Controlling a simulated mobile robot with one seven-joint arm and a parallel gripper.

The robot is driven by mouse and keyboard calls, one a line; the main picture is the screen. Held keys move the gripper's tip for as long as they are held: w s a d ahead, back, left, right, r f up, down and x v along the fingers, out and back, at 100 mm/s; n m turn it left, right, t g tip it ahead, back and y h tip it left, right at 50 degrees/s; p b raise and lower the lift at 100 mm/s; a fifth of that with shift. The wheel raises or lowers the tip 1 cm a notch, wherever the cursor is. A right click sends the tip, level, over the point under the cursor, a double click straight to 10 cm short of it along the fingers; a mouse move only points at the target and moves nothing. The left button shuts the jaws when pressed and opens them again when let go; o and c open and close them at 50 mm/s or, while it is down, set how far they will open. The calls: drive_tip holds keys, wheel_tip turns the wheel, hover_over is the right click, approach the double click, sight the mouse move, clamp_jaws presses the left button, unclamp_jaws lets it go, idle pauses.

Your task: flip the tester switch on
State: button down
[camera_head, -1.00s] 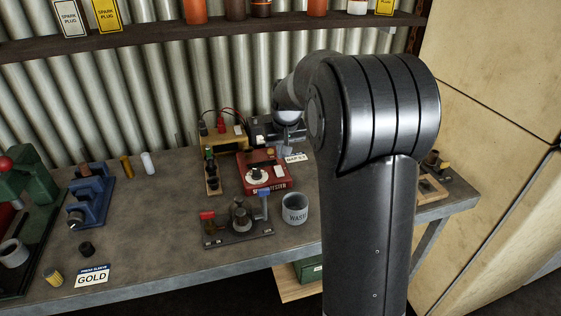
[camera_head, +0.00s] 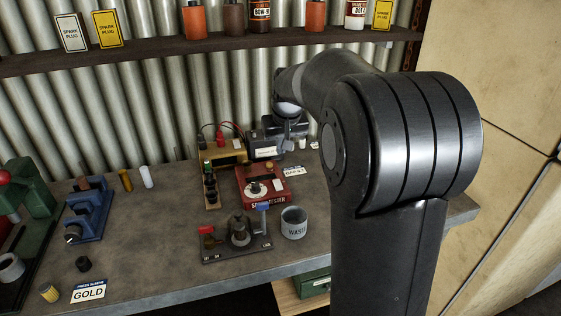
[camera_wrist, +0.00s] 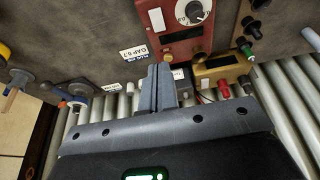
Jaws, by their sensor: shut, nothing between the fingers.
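The red spark tester (camera_head: 275,198) sits mid-bench in the head view, with a white dial and a small white block on top. In the wrist view the tester (camera_wrist: 180,48) is at the top centre; the pale block, which looks like the switch (camera_wrist: 157,19), stands beside the dial (camera_wrist: 194,12). My gripper (camera_wrist: 159,68) is shut and empty, its fingertips close to the tester's edge near a small orange-brown part. In the head view my gripper (camera_head: 285,146) is behind the tester. Whether the fingertips touch anything is unclear.
A grey WASH cup (camera_head: 294,224) and a dark fixture with red and blue levers (camera_head: 237,245) stand in front. A GAP card (camera_wrist: 133,52) lies beside the tester.

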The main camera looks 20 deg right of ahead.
sight(278, 185)
drive_tip(key=shift+w, duration=0.1)
drive_tip(key=x, duration=0.9)
drive_tip(key=s+x, duration=0.1)
drive_tip(key=x, duration=0.4)
drive_tip(key=shift+f, duration=0.1)
drive_tip(key=shift+w, duration=0.1)
drive_tip(key=shift+w+f+g, duration=0.15)
drive_tip(key=shift+f+g, duration=0.05)
drive_tip(key=shift+g, duration=0.1)
drive_tip(key=shift+s, duration=0.95)
